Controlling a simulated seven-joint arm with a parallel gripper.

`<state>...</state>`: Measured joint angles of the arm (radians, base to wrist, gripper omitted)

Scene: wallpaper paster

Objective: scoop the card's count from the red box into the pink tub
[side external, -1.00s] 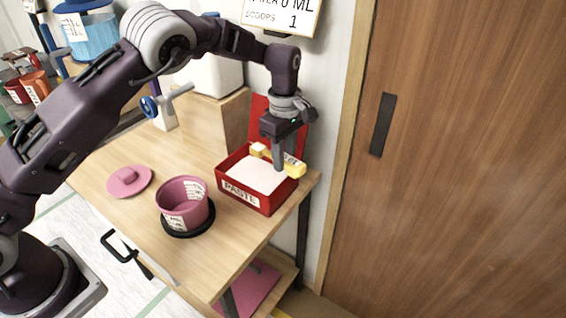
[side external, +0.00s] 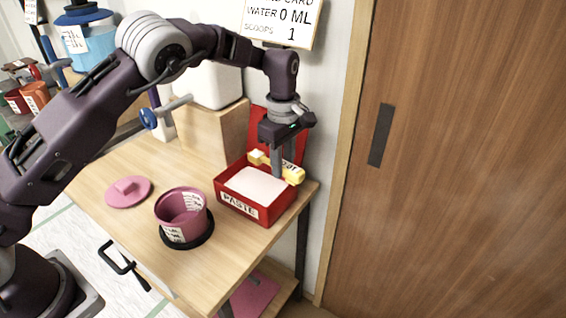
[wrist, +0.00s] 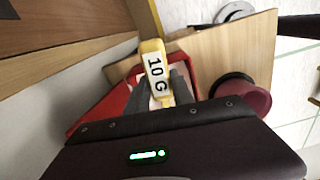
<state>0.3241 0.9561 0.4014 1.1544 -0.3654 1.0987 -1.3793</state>
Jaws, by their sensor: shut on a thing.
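The red box (side external: 240,207), labelled PASTE, stands at the table's right end with pale powder (side external: 257,186) in it. A yellow scoop (side external: 293,173) is at the box's back edge; in the wrist view its handle (wrist: 155,66) reads 10 G. My gripper (side external: 277,175) points down there, shut on the scoop, with its fingers (wrist: 161,98) either side of the handle. Whether the scoop holds powder is hidden. The pink tub (side external: 182,217) stands open on a black round base, left of the box; its bottom is hidden.
A pink lid (side external: 128,191) lies on the table left of the tub. A blue-handled tap (side external: 150,117) and a wooden block (side external: 213,133) stand behind. The brown door (side external: 460,160) is at the right. The tabletop before the tub is clear.

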